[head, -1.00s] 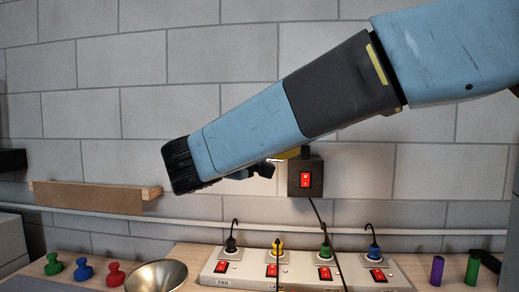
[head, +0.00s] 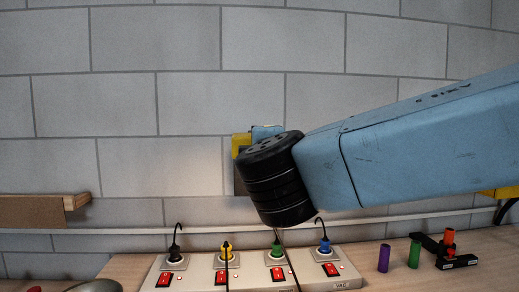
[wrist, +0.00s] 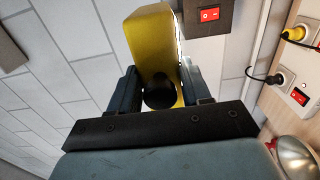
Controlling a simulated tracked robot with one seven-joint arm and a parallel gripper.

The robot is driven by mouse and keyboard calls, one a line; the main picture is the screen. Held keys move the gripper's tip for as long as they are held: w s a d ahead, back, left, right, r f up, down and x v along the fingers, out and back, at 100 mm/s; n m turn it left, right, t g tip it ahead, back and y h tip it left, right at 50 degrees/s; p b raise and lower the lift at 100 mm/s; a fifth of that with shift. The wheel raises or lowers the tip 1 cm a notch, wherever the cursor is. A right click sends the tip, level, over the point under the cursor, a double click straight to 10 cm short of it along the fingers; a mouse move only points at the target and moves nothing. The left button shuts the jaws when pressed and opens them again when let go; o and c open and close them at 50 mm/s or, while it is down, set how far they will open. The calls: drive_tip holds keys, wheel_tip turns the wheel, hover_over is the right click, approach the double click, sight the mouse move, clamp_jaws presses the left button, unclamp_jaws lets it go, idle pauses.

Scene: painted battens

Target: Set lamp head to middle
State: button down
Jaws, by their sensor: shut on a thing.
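The yellow lamp head (wrist: 152,42) stands between the two dark fingers of my gripper (wrist: 158,84) in the wrist view. The fingers are shut on its sides, and a dark round part shows low between them. In the head view only a yellow edge of the lamp head (head: 241,143) shows, left of and behind my arm's black wrist joint. My fingers and most of the black box are hidden there, so the lamp head's exact angle cannot be told.
A power strip (head: 205,287) with several plugs and red switches lies on the bench below my arm. Purple (head: 384,257) and green (head: 414,254) cylinders stand at right, beside a black holder (head: 452,262) with an orange cylinder.

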drive_tip(key=shift+f, duration=0.35)
drive_tip(key=c, duration=0.9)
unclamp_jaws()
drive_tip(key=shift+o, duration=0.4)
drive_tip(key=shift+r, duration=0.1)
drive_tip(key=shift+r, duration=0.15)
drive_tip(key=shift+s, duration=0.1)
drive_tip(key=s+d, duration=0.2)
drive_tip(key=s, duration=1.1)
drive_tip(key=shift+s, duration=0.3)
